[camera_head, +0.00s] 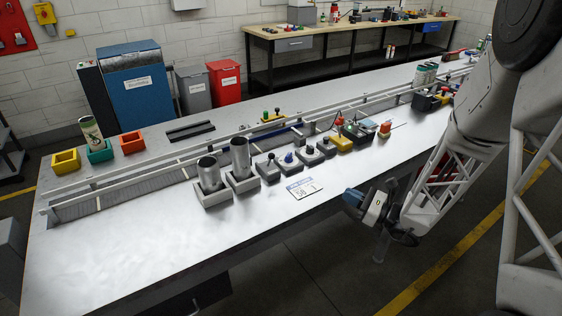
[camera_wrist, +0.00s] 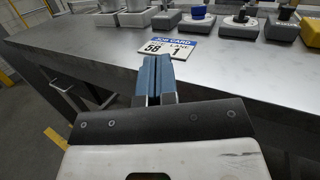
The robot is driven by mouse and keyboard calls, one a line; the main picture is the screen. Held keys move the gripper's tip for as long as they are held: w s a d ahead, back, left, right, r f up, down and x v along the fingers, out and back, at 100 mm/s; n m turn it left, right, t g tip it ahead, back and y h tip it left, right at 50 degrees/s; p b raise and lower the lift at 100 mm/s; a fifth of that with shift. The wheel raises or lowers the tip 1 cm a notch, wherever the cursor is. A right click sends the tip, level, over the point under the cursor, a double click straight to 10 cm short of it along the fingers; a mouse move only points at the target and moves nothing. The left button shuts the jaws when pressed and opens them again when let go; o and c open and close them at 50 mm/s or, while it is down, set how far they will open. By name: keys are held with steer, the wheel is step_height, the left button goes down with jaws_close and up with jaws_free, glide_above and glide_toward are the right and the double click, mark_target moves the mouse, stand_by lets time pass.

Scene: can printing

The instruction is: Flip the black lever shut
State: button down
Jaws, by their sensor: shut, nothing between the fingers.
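Several small control boxes stand in a row along the table's near side.
A job card (camera_head: 304,187) lies near the table edge, beyond my fingertips in the wrist view. Two metal cans (camera_head: 209,174) (camera_head: 240,157) stand in grey holders left of the boxes. A railed conveyor (camera_head: 120,192) runs behind. The table's front left is clear.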

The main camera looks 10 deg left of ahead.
mark_target(274, 157)
steer(key=shift+a, duration=0.15)
steer(key=x, duration=2.3)
steer(key=shift+w+a, duration=0.1)
steer(key=shift+a, duration=0.25)
steer(key=shift+w+a+r+h, duration=0.15)
steer(key=shift+r+h, duration=0.15)
steer(key=shift+h, duration=0.2)
stand_by(0.4)
steer(key=shift+w+a+r+m+h, duration=0.2)
steer(key=shift+m+h, duration=0.1)
steer(key=shift+m, duration=0.1)
steer(key=shift+w+a+r+m+g+h, duration=0.55)
steer(key=shift+g+h, duration=0.25)
steer(key=shift+h, duration=0.3)
steer(key=shift+w+a+r+m+g+h, duration=0.25)
steer(key=shift+w+a+m+g+h, duration=0.4)
steer(key=shift+h, duration=0.55)
steer(key=shift+w+a, duration=0.2)
steer(key=shift+w, duration=0.05)
steer(key=shift+r, duration=0.25)
